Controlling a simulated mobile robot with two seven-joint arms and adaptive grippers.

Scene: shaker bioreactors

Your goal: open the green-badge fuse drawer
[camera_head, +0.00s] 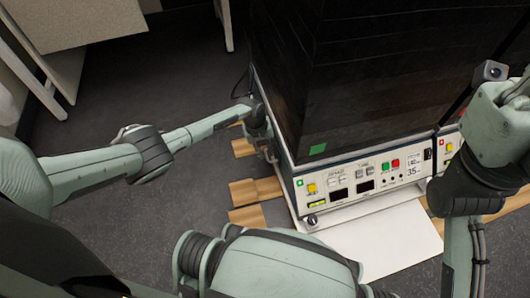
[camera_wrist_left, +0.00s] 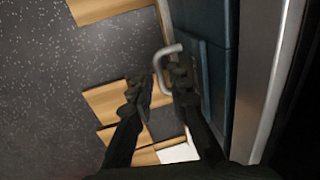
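The machine's front panel (camera_head: 352,184) has a small green badge (camera_head: 300,183) at its left end. My left gripper (camera_head: 268,146) is at the left side of this machine. In the left wrist view the gripper (camera_wrist_left: 158,92) has its two dark fingers apart. A pale bent handle (camera_wrist_left: 160,66) stands out from a dark blue plate, the drawer front (camera_wrist_left: 192,62), on the machine's side. The right finger overlaps the handle's inner end; the left finger is clear of it. I cannot tell whether they touch. The drawer looks flush with the side.
A large dark cabinet (camera_head: 370,80) with a green patch rises above the panel. A second panel with a red badge (camera_head: 441,142) adjoins at right. Wooden slats (camera_head: 255,190) and a white sheet (camera_head: 385,245) lie below. Dark floor (camera_head: 190,70) is free to the left.

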